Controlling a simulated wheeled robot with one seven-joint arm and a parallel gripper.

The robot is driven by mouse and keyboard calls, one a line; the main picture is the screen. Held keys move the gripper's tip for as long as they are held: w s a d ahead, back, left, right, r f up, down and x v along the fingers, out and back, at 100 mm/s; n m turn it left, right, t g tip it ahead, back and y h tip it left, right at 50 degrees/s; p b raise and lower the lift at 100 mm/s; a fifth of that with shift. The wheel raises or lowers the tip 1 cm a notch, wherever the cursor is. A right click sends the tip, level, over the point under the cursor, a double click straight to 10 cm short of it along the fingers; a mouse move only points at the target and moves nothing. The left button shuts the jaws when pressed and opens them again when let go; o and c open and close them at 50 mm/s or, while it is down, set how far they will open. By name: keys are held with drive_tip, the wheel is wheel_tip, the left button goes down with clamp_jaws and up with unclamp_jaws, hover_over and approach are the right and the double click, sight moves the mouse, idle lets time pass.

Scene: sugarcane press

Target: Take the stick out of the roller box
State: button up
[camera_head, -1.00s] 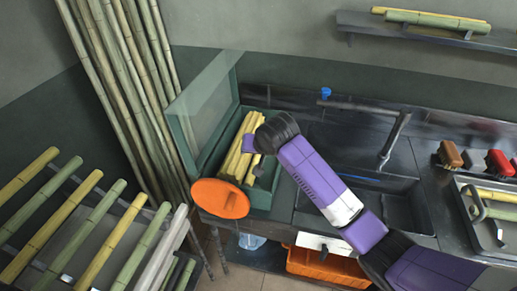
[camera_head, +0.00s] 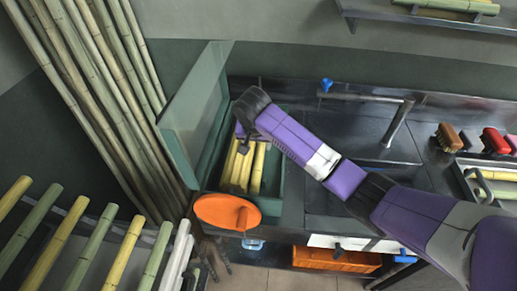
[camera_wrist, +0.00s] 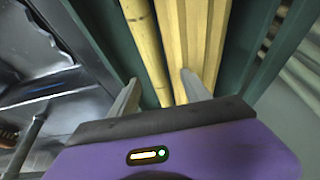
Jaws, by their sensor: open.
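The roller box (camera_head: 275,188) is a green box on the counter with its lid (camera_head: 195,108) raised and an orange disc (camera_head: 228,211) on its front. Inside lie a round yellow stick (camera_head: 258,168) and a ribbed yellow roller-like piece (camera_head: 232,165) beside it. Both also show in the wrist view, the stick (camera_wrist: 146,45) left of the ribbed piece (camera_wrist: 192,40). My gripper (camera_wrist: 160,92) is open over the box; the stick runs through the gap between its fingers, and the right finger overlaps the ribbed piece. Whether the fingers touch anything is unclear. In the head view, my wrist hides the box's back.
A sink (camera_head: 345,210) and faucet (camera_head: 395,125) are right of the box. Brushes (camera_head: 450,138) and a tray (camera_head: 480,185) lie farther right. Tall bamboo poles (camera_head: 110,100) stand left, close to the lid. More sticks lie on a rack (camera_head: 95,245) at lower left.

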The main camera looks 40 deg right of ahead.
sight(260, 148)
drive_tip(key=shift+s+d+p+x, duration=0.15)
drive_tip(key=shift+p+x, duration=0.1)
drive_tip(key=shift+x, duration=1.05)
drive_tip(key=shift+s+d+p+x, duration=0.15)
drive_tip(key=shift+p+x, duration=0.1)
drive_tip(key=shift+x, duration=1.1)
drive_tip(key=shift+r, duration=0.1)
clamp_jaws()
